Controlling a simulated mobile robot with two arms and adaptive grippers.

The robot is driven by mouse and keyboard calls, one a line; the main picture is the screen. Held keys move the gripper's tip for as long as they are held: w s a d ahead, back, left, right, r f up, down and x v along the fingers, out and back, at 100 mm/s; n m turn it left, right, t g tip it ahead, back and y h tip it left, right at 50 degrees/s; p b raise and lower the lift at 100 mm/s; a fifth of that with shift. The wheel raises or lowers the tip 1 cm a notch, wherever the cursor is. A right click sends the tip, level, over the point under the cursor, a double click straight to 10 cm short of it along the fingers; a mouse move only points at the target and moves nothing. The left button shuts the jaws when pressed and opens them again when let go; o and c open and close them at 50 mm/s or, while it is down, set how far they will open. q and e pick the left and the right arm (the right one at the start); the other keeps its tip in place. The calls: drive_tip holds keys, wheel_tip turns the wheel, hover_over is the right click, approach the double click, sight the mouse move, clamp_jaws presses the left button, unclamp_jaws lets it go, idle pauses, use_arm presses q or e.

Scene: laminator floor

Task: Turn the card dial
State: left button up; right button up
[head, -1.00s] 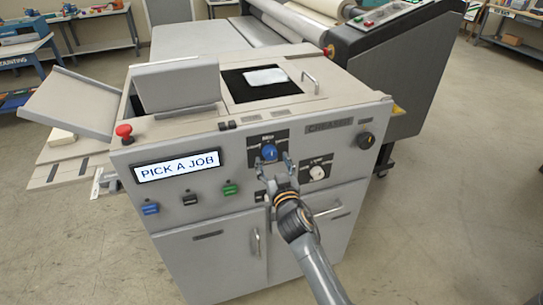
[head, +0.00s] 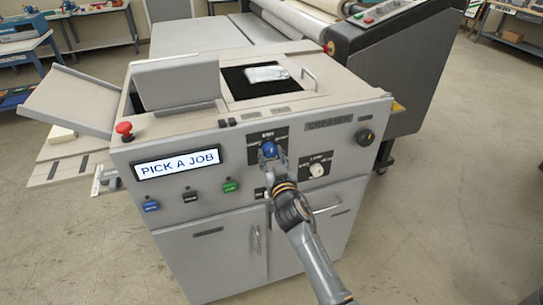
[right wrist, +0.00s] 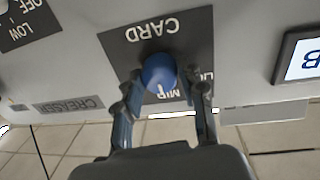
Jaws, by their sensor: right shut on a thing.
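The card dial is a round blue knob (head: 269,147) on a dark plate on the creaser's front panel. In the right wrist view the blue dial (right wrist: 158,72) has a pale pointer mark, and its plate reads CARD, upside down. My right gripper (head: 271,158) is at the dial; in the right wrist view its fingers (right wrist: 164,90) stand on either side of the knob and are shut on it. Part of the plate's lettering is hidden behind the fingers. My left gripper is not in view.
The display (head: 176,163) reads PICK A JOB. A white lamp dial (head: 317,170) sits close by on the right, with a black knob (head: 365,137) farther right. A red stop button (head: 124,129) and several coloured buttons are to the left.

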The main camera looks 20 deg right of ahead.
drive_tip(key=shift+f+n, duration=0.1)
drive_tip(key=shift+n, duration=0.2)
drive_tip(key=n+b, duration=0.2)
drive_tip(key=shift+f+n, duration=0.1)
drive_tip(key=shift+n, duration=0.2)
drive_tip(key=n+b, duration=0.1)
drive_tip(key=n, duration=0.1)
drive_tip(key=shift+n+t, duration=0.3)
drive_tip(key=shift+n, duration=0.1)
drive_tip(key=n, duration=0.3)
drive_tip(key=shift+d+n+y+b, duration=0.1)
drive_tip(key=shift+n+y+b, duration=0.2)
drive_tip(key=shift+b, duration=0.1)
drive_tip(key=shift+n, duration=1.4)
drive_tip(key=o, duration=1.2)
drive_tip(key=shift+s, duration=0.1)
